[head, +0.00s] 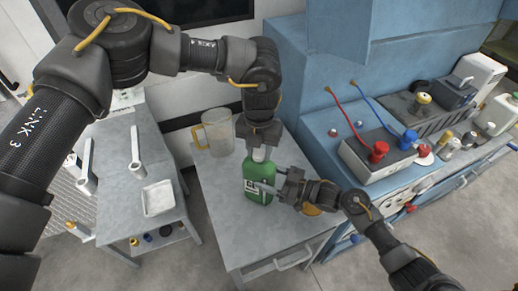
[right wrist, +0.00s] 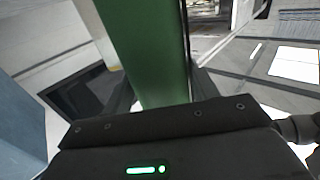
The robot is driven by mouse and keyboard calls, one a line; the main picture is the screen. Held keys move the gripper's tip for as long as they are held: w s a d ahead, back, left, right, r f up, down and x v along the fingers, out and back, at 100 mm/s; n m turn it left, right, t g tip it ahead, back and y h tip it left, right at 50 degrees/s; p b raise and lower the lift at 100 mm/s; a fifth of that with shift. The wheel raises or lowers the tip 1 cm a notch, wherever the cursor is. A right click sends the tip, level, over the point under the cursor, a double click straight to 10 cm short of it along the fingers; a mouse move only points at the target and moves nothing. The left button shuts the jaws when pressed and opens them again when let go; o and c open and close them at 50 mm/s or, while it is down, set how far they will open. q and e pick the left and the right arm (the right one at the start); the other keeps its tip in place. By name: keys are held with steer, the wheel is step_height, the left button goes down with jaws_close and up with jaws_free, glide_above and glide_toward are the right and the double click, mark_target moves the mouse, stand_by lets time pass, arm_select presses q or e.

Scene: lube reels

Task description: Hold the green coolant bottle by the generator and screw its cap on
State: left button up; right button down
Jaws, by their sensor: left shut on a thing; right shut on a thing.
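The green coolant bottle (head: 258,184) stands upright on the grey table, with a pale label on its front. My right gripper (head: 274,187) comes in from the right and is shut on the bottle's body. In the right wrist view the green bottle (right wrist: 146,48) fills the space between the dark fingers. My left gripper (head: 259,151) points straight down over the bottle's top and is shut at the neck, on what seems to be the cap. The cap is mostly hidden by the fingers, so I cannot tell how it sits on the neck.
A clear jug with a yellow handle (head: 215,132) stands behind the bottle to the left. The grey table (head: 225,215) is clear in front. The blue generator (head: 345,125) stands at the right, with a battery (head: 376,152) and cables on it. A side cart (head: 120,185) holds a white tray.

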arm_select(q)
steer(key=m, duration=0.9)
steer(key=o, duration=1.1)
steer(key=shift+r, duration=2.25)
steer(key=shift+c, duration=0.3)
